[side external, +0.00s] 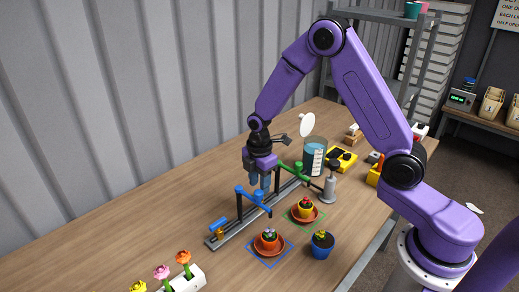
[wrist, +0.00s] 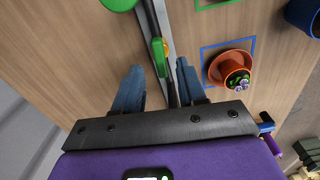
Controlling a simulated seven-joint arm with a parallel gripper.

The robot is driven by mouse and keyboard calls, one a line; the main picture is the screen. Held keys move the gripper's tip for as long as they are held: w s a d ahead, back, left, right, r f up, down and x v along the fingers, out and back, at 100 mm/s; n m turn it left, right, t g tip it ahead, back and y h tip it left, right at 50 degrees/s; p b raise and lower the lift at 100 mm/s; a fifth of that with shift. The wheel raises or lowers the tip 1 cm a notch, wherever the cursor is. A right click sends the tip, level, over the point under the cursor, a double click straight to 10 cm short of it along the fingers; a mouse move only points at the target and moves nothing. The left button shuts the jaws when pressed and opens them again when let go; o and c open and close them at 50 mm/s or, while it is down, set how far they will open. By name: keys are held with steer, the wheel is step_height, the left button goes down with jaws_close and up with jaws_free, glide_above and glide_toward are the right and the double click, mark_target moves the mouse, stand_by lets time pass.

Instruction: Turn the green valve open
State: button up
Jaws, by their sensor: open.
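The green valve (side external: 299,172) stands on a grey rail (side external: 218,240), toward the rail's far end in the side external view. In the wrist view a green part (wrist: 157,52) with a yellow edge lies over the rail, between and just ahead of my fingers. A larger green piece (wrist: 119,4) is cut off by the top edge. My gripper (side external: 260,185) points down above the rail, close to the green valve and the blue valve (side external: 252,196). Its blue fingers (wrist: 159,68) are spread, with nothing held. I cannot tell whether they touch anything.
A potted plant on a saucer (side external: 268,251) sits in a blue outline; another (side external: 304,218) sits in a green outline. A blue pot (side external: 320,250), a grey bottle-shaped object (side external: 329,187) and a clear blue-filled container (side external: 315,160) stand nearby.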

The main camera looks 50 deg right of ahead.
step_height(320, 180, up, 14)
steer(key=shift+r, duration=0.25)
stand_by(0.4)
steer(key=s+a+r+m, duration=0.1)
steer(key=s+a, duration=0.1)
steer(key=s, duration=0.5)
steer(key=s+a+r+m, duration=0.1)
steer(key=s+a, duration=0.2)
steer(key=s, duration=0.4)
steer(key=s+d+m, duration=0.1)
steer(key=s+d, duration=0.1)
steer(key=s, duration=0.6)
steer(key=s+d+f+m, duration=0.1)
steer(key=s, duration=0.7)
steer(key=shift+d+f, duration=0.2)
steer(key=shift+d, duration=0.15)
